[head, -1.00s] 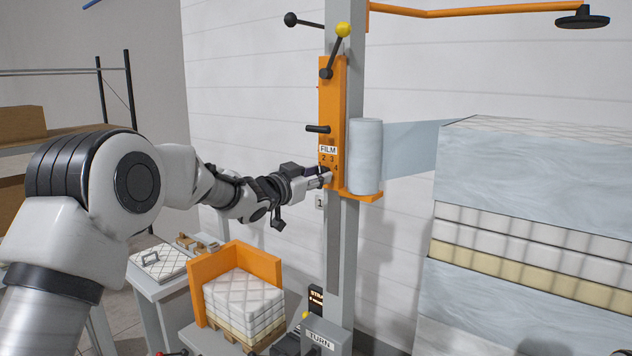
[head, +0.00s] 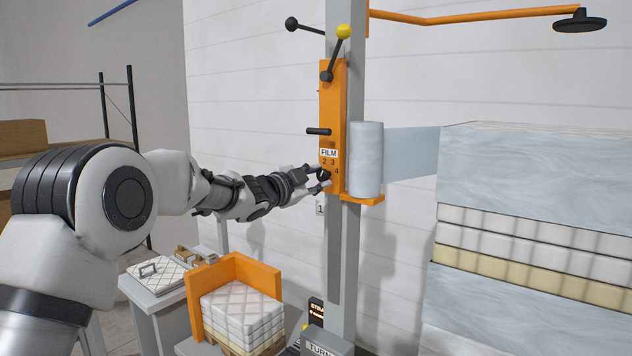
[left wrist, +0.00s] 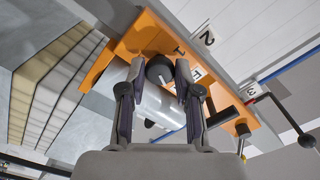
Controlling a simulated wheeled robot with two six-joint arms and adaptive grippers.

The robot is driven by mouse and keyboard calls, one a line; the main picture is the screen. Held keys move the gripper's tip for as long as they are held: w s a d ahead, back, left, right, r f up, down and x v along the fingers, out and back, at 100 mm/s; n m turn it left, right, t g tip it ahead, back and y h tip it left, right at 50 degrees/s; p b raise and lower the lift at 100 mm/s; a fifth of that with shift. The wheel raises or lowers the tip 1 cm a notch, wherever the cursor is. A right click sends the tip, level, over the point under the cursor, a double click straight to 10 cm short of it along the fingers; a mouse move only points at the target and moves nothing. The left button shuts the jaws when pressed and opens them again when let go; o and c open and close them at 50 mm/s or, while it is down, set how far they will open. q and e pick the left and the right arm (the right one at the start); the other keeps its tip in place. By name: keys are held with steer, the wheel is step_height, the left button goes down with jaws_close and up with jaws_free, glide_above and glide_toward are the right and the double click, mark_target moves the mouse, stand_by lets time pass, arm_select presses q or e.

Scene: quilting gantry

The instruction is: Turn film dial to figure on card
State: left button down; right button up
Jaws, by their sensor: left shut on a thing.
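The film dial (head: 325,175) is a small black knob low on the orange panel (head: 326,90), under the FILM label (head: 328,153), with figures 2, 3 and 4 showing around it. My left gripper (head: 322,177) is shut on the dial, one finger above and one below. In the left wrist view the dial (left wrist: 159,70) sits between the two fingertips (left wrist: 160,77); its pointer setting cannot be read. A white card with a 1 (head: 320,209) is below the panel. The left wrist view shows plates with 2 (left wrist: 207,38) and 3 (left wrist: 252,90). My right gripper is out of view.
A film roll (head: 366,158) stands right of the panel, its film running to a wrapped stack (head: 520,170). Black levers (head: 318,131) stick out above the dial. Below are a quilt stack (head: 240,315) in an orange corner and a side table (head: 160,280).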

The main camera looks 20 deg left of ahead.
arm_select(q)
steer(key=shift+r, duration=0.15)
steer(key=c, duration=1)
jaws_free()
steer(key=shift+o, duration=0.9)
steer(key=shift+w, duration=0.1)
steer(key=v, duration=1.2)
steer(key=shift+d, duration=0.1)
